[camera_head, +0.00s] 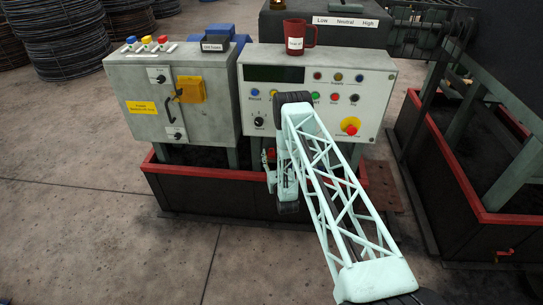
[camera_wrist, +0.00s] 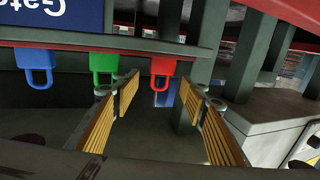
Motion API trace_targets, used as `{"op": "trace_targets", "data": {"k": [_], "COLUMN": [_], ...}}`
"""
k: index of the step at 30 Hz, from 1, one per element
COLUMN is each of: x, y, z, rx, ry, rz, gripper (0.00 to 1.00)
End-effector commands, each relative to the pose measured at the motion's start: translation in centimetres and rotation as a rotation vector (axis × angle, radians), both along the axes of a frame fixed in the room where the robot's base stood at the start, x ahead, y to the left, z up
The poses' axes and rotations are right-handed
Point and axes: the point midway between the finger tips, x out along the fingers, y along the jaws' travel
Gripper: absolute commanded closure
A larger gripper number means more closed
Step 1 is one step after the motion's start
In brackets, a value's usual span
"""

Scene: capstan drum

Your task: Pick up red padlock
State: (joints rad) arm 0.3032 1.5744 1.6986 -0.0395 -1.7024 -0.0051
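The red padlock (camera_wrist: 163,67) shows in the wrist view near the upper middle, with its loop below its body in the picture. It is in a row beside a dark bar with a green padlock (camera_wrist: 103,64) and a blue padlock (camera_wrist: 36,57) to its left. My gripper (camera_wrist: 160,92) is open, with its two ribbed orange pads on either side of the red padlock's line and a clear gap between them. I cannot tell if a finger touches it. In the head view my arm covers most of this area, and the padlocks cannot be made out clearly.
A blue sign (camera_wrist: 50,18) with upside-down lettering is by the bar. Grey posts stand behind. In the head view a control panel (camera_head: 315,72) with a red mug (camera_head: 297,38) on it and a grey cabinet (camera_head: 205,112) stand over a red-edged base (camera_head: 205,174).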

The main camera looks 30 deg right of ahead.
Motion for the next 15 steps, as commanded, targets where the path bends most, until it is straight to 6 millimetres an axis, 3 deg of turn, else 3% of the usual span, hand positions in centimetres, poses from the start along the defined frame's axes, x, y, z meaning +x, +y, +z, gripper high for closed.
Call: {"op": "trace_targets", "data": {"k": [13, 15], "x": [-0.03, -0.03], "y": [0.00, 0.00], "z": [0.01, 0.01], "rx": [0.000, 0.000], "ry": [0.000, 0.000], "rz": [0.000, 0.000], "gripper": [0.60, 0.66]}}
